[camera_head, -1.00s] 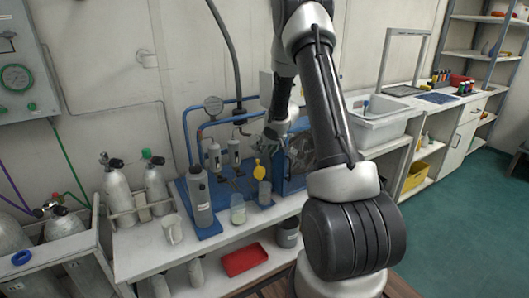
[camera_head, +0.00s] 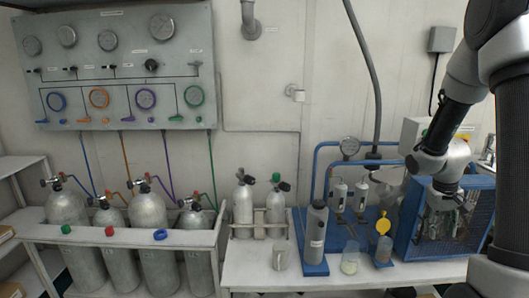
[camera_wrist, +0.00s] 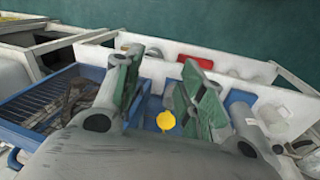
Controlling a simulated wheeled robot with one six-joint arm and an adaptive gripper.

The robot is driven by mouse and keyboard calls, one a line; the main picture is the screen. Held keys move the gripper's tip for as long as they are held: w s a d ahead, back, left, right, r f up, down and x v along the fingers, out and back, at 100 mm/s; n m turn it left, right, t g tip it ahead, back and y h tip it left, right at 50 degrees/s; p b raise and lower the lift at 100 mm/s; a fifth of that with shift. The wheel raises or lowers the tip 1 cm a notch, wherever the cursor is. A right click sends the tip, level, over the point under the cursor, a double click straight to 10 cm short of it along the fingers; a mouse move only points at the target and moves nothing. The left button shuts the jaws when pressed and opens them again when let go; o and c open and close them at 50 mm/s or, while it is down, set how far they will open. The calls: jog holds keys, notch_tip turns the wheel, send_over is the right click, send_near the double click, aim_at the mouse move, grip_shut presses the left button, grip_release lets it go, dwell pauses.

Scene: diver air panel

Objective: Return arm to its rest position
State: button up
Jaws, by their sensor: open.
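My arm reaches in from the right side of the head view. My gripper (camera_head: 446,205) hangs in front of the blue-framed compressor (camera_head: 402,240), above the right part of the bench. In the wrist view my gripper (camera_wrist: 160,85) shows two green-padded fingers spread apart with nothing between them. Below and beyond the fingers lies a yellow round part (camera_wrist: 166,121), which also shows in the head view (camera_head: 383,226). My gripper appears to be apart from the bench and its objects.
A gauge panel (camera_head: 122,65) hangs on the left wall above several racked cylinders (camera_head: 149,210). The wall above the bench is mostly clear.

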jog(key=s+a+r+t+y, duration=0.1)
jog(key=s+a+r+t, duration=0.1)
jog(key=s+a+r, duration=0.6)
jog(key=s+a+r+n+t+y, duration=0.1)
jog(key=s+a+r+t, duration=0.1)
jog(key=s+a+r, duration=0.6)
jog(key=s+r, duration=0.4)
jog(key=r, duration=0.1)
jog(key=shift+s+a+r+n, duration=0.25)
jog(key=shift+s+r+n, duration=0.05)
jog(key=shift+s+r, duration=0.05)
